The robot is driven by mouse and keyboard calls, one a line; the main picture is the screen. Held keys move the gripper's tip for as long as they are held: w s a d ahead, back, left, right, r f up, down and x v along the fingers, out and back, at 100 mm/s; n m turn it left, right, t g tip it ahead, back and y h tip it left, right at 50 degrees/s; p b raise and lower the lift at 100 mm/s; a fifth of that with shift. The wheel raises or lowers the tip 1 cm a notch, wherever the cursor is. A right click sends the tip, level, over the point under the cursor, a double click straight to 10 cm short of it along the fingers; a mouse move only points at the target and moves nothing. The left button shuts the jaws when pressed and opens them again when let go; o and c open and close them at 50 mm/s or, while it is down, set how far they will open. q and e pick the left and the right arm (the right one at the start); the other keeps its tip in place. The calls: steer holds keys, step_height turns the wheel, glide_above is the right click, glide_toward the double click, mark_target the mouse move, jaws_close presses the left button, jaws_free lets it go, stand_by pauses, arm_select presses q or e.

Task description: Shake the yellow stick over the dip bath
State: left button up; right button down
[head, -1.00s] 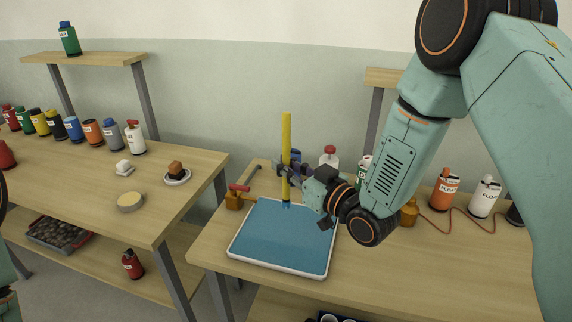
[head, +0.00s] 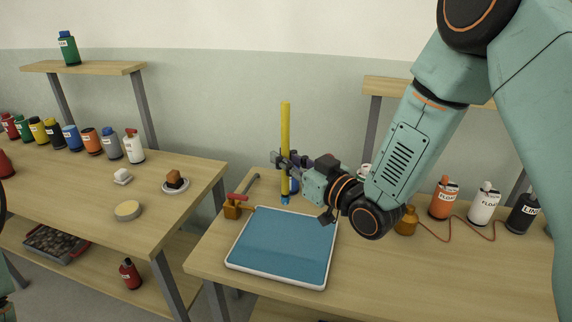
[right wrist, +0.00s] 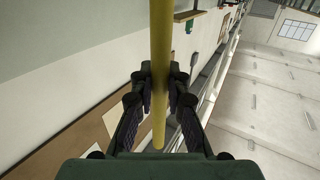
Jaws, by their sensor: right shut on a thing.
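The yellow stick (head: 285,130) stands upright in the head view, with a blue lower tip. My right gripper (head: 286,163) is shut on it around its middle. In the right wrist view the stick (right wrist: 160,45) passes between the two fingers of my right gripper (right wrist: 160,88). The dip bath (head: 232,262) is a shallow white-rimmed tray of blue liquid on the right-hand table. The blue tip shows at the bath's back rim, apart from the liquid; I cannot tell exactly how high it is. My left gripper is out of view.
A red-handled brown tool (head: 233,208) lies by the bath's back left corner. An amber bottle (head: 405,221), an orange bottle (head: 444,198) and a white bottle (head: 484,204) stand to the right. The left table (head: 75,205) holds several bottles.

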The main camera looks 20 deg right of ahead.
mark_target(287, 176)
steer(key=shift+s+a+f, duration=0.1)
steer(key=shift+s+f, duration=0.05)
steer(key=shift+f, duration=0.85)
steer(key=shift+s+a+f, duration=0.1)
steer(key=shift+f, duration=0.85)
steer(key=shift+w+d+f, duration=0.1)
steer(key=shift+w+d, duration=0.1)
steer(key=shift+w, duration=0.1)
steer(key=shift+s+a+r, duration=0.1)
steer(key=shift+s+r, duration=0.1)
steer(key=shift+s, duration=0.05)
